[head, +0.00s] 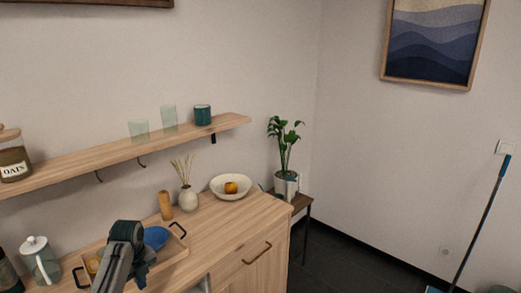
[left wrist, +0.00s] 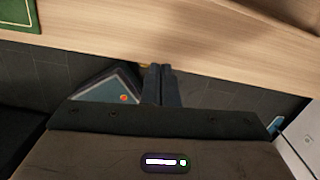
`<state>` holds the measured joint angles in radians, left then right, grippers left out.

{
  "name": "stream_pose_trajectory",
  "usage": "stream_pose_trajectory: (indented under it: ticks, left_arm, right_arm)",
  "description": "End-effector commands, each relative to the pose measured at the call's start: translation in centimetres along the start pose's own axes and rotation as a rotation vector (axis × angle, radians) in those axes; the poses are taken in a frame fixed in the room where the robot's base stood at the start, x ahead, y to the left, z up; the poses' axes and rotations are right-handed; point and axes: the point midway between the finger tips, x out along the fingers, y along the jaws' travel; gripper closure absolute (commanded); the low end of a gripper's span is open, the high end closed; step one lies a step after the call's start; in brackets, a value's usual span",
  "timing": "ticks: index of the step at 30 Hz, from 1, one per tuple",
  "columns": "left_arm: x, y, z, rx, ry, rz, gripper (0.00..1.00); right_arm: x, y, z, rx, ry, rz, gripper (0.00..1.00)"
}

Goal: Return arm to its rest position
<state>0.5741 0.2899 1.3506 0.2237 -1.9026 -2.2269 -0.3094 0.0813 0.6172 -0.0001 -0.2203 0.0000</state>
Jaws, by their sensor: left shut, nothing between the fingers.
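My left arm (head: 118,262) rises from the bottom edge of the head view, in front of the wooden tray on the counter. My left gripper (left wrist: 160,70) shows in the left wrist view, its two dark fingers together and empty. The fingertips appear close to a pale wooden edge (left wrist: 150,45) in that view; I cannot tell whether they touch it. My right gripper is in neither view.
The wooden counter (head: 225,235) holds a tray (head: 175,255) with a blue bowl (head: 156,238), a vase (head: 187,198), and a white bowl (head: 230,193) with an orange fruit. A shelf (head: 80,167) runs above. Dark floor (head: 340,265) lies open to the right.

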Motion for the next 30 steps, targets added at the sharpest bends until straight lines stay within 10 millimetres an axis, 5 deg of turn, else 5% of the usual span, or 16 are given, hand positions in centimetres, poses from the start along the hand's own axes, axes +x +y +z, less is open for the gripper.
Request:
stream_pose_trajectory:
  ticks: [6,12,21,30]
  left_arm:
    - [5.8,4.9,-7.8,-0.435,-0.059,-0.039,1.00]
    - [8.2,10.2,-14.9,-0.862,-0.073,-0.113,1.00]
    - [7.0,18.2,-24.3,-1.477,-0.015,-0.238,1.00]
    - [4.5,22.4,-28.4,-1.815,0.053,-0.301,1.00]
  right_arm:
    - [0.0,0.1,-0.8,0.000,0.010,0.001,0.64]
    - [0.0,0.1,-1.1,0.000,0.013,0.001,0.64]
    - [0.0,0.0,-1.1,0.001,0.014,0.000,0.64]
    - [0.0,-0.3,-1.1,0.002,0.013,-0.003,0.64]
